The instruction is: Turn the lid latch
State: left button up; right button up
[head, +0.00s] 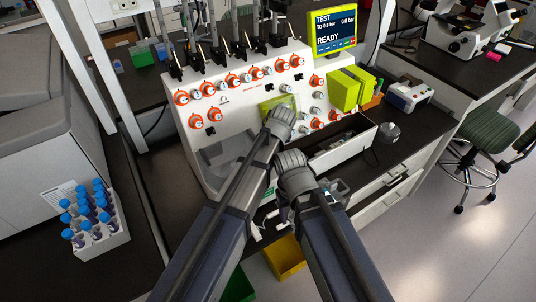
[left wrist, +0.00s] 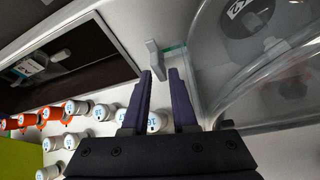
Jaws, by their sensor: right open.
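The grey lid latch (left wrist: 154,56) sticks out from the white machine face in the left wrist view, beside a small green mark. The clear curved lid (left wrist: 228,50) is to its right; in the head view it shows as a grey see-through cover (head: 228,160) low on the machine front. My left gripper (left wrist: 160,73) is open, its two purple fingers apart. The latch's lower end appears between the fingertips; I cannot tell if they touch. In the head view my left arm hides the latch and left gripper. My right gripper (head: 284,212) is low at the machine's front, partly hidden by its arm.
The white machine (head: 206,146) carries several orange knobs and a screen (head: 334,32) reading "READY". Yellow-green blocks (head: 345,90) stand at its right. A rack of blue-capped tubes (head: 101,238) is at left. Below the bench are yellow (head: 285,259) and green (head: 238,286) bins.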

pick_arm(q)
jog(key=shift+w+f, duration=0.15)
jog(key=shift+f, duration=0.25)
grip_shut()
